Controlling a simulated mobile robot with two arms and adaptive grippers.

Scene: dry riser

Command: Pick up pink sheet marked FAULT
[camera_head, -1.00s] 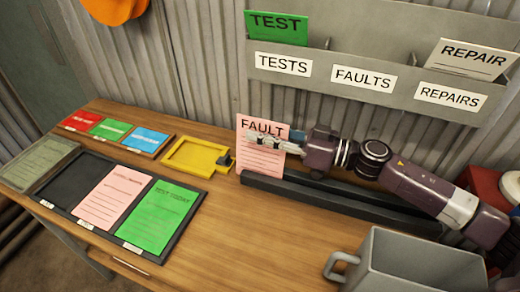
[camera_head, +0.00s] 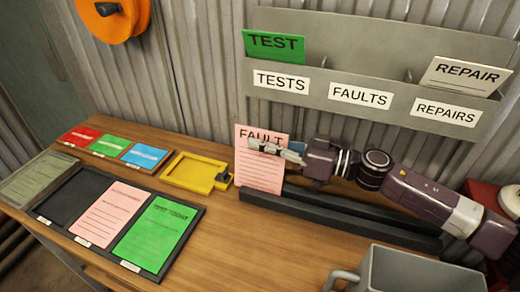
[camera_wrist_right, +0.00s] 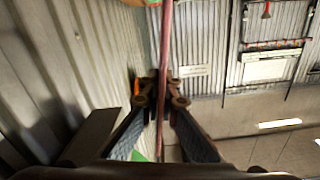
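The pink sheet marked FAULT (camera_head: 260,175) stands upright at the left end of a dark slotted rail on the bench. My right gripper (camera_head: 262,147) reaches in from the right and is shut on the sheet's upper part, covering some of its heading. In the right wrist view the sheet (camera_wrist_right: 164,45) shows edge-on as a thin pink line between the closed fingertips (camera_wrist_right: 162,90). The sheet's lower edge is near the rail; I cannot tell whether it is clear of the slot. My left gripper is not in view.
The dark rail (camera_head: 340,211) runs right under my right arm. A wall rack (camera_head: 375,60) labelled TESTS, FAULTS, REPAIRS holds a green TEST sheet (camera_head: 274,45) and a white REPAIR sheet (camera_head: 463,77). A yellow tray (camera_head: 195,172), a dark board of sheets (camera_head: 155,197) and a grey bin (camera_head: 410,272) surround clear bench.

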